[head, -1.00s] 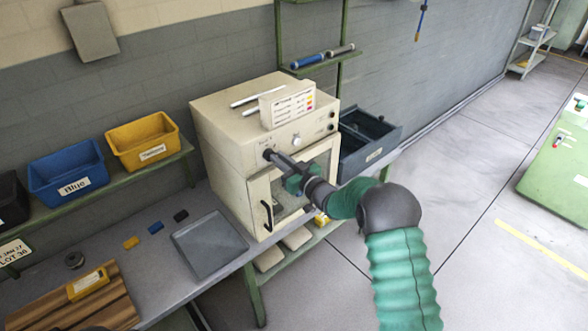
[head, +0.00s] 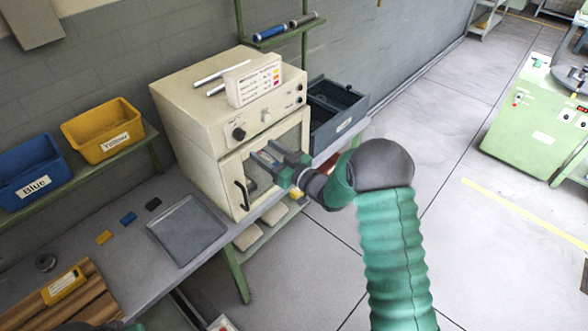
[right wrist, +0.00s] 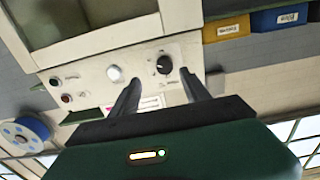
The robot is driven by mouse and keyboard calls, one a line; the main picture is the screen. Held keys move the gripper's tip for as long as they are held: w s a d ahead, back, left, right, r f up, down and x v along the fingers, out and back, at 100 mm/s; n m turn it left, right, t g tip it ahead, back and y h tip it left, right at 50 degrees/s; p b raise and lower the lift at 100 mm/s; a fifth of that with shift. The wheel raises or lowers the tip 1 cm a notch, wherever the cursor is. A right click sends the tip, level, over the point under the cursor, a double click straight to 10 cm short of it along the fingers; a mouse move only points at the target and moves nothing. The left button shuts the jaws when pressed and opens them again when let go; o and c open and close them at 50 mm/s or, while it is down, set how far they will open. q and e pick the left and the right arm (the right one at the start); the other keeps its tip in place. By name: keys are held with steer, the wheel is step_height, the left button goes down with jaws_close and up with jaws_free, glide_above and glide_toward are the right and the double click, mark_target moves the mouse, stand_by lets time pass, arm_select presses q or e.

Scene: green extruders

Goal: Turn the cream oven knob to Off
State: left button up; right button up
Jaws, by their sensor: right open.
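The cream oven (head: 190,120) stands on the bench, its door shut. Its front panel has a black knob (head: 238,133) at the left and a pale cream-white knob (head: 266,116) in the middle. Both also show in the right wrist view, the black knob (right wrist: 164,65) and the pale knob (right wrist: 115,73). The black knob has a light pointer mark; the panel lettering is too small to read. My right gripper (head: 262,157) is open and empty, in front of the oven door, below and apart from the knobs.
A dark open drawer bin (head: 340,125) stands right of the oven. A grey tray (head: 187,230) lies at its left, with small coloured blocks nearby. The yellow bin (head: 103,131) and blue bin (head: 35,175) sit on a shelf. A label box (head: 253,82) lies on the oven.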

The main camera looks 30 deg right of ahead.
arm_select(q)
steer(key=shift+s+a, duration=0.1)
steer(key=shift+a, duration=0.25)
arm_select(e)
steer(key=v, duration=1)
steer(key=shift+s+a+r, duration=0.2)
steer(key=shift+s+r, duration=0.05)
steer(key=shift+s, duration=0.15)
arm_select(q)
steer(key=shift+d, duration=0.1)
steer(key=shift+f, duration=0.1)
arm_select(e)
steer(key=shift+s+d, duration=0.1)
